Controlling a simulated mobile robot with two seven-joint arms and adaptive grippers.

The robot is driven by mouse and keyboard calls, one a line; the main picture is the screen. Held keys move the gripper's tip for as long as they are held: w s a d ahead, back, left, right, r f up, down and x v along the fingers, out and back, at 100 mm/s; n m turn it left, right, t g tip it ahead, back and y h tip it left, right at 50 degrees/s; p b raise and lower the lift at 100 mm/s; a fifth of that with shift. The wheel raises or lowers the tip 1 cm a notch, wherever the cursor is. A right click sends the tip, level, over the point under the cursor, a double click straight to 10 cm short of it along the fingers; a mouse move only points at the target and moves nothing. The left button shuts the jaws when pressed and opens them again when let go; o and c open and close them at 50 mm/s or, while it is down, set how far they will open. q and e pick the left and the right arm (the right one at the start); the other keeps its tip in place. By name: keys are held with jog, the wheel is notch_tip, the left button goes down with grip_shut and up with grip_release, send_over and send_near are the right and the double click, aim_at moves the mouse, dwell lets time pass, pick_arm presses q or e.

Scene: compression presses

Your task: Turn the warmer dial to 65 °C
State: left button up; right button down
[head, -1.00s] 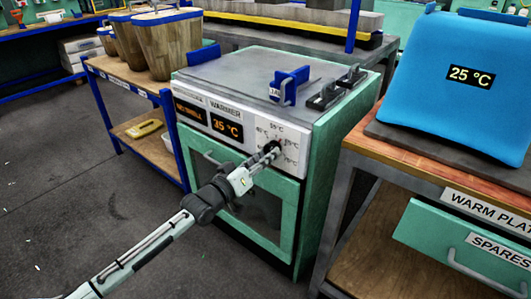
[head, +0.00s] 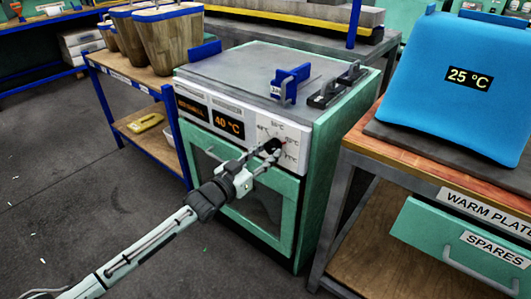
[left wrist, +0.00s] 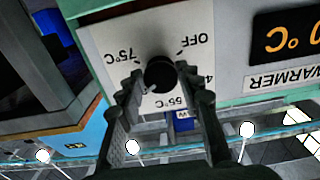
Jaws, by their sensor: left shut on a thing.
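The warmer (head: 240,190) is a green oven-like unit with a glass door and a white front panel. Its orange display (head: 229,124) reads 40 °C. The black warmer dial (head: 272,146) sits to the right of the display, with temperature marks around it. In the left wrist view the dial (left wrist: 160,74) appears upside down, with OFF, 75 °C and 55 °C marks legible. My left gripper (head: 264,157) reaches the panel, its two fingers (left wrist: 160,84) shut on the dial from both sides. They partly hide the scale. My right gripper is not in view.
A bench with a blue unit (head: 455,85) reading 25 °C is at the right. A blue-framed shelf (head: 130,90) with wooden tubs is at the left. Open floor lies in front.

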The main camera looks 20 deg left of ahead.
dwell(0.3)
pick_arm(q)
jog(key=o, duration=1.1)
jog(key=shift+o, duration=0.2)
jog(key=shift+s, duration=0.1)
jog(key=v, duration=1.1)
jog(key=shift+s+a, duration=0.15)
jog(key=shift+s, duration=0.25)
